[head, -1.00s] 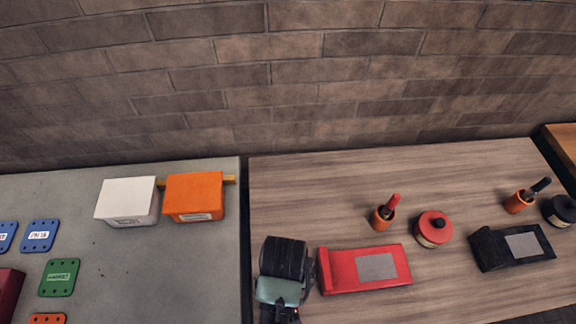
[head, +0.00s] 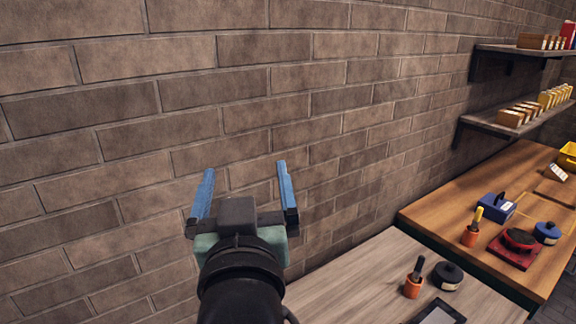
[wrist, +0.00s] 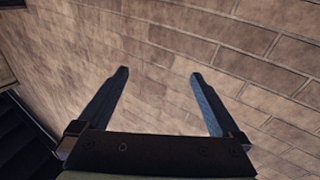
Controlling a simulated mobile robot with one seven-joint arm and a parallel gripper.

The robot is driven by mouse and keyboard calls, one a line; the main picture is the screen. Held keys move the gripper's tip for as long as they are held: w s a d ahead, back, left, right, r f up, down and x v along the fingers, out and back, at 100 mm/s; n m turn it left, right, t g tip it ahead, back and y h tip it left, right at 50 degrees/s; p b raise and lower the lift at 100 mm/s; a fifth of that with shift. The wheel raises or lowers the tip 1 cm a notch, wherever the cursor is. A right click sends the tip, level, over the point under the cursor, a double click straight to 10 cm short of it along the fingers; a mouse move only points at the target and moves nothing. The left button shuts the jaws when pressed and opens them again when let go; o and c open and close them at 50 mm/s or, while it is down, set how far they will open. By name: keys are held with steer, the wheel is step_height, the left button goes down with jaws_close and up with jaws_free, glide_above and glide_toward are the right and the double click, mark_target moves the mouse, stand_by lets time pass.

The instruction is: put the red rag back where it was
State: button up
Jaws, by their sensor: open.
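My gripper (head: 245,172) is open and empty, raised in front of the brick wall with its two blue fingers pointing up. The wrist view also shows the open fingers (wrist: 159,73) with only bricks between them. I cannot make out a red rag for certain now. The flat red piece with a grey patch, seen earlier on the grey-brown bench (head: 350,277), is out of view. A dark red flat item (head: 513,254) lies on the orange wooden bench at the right, under a dark round piece; I cannot tell whether it is cloth.
An orange cup (head: 412,288) with a dark-handled tool, a black round tin (head: 447,276) and a black flat piece (head: 440,312) are on the grey-brown bench. A blue box (head: 496,206) and a blue tin (head: 547,233) stand on the orange bench (head: 440,215). Two shelves (head: 520,120) hang above.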

steer(key=s+d+r+m+t+h, duration=0.1)
steer(key=s+r+t, duration=0.3)
steer(key=r, duration=0.5)
steer(key=s+d+r+m+t+h+b, duration=0.1)
steer(key=s+d+r+t, duration=0.3)
steer(key=s+r, duration=0.4)
steer(key=shift+r+t+b, duration=0.3)
steer(key=shift+r, duration=1)
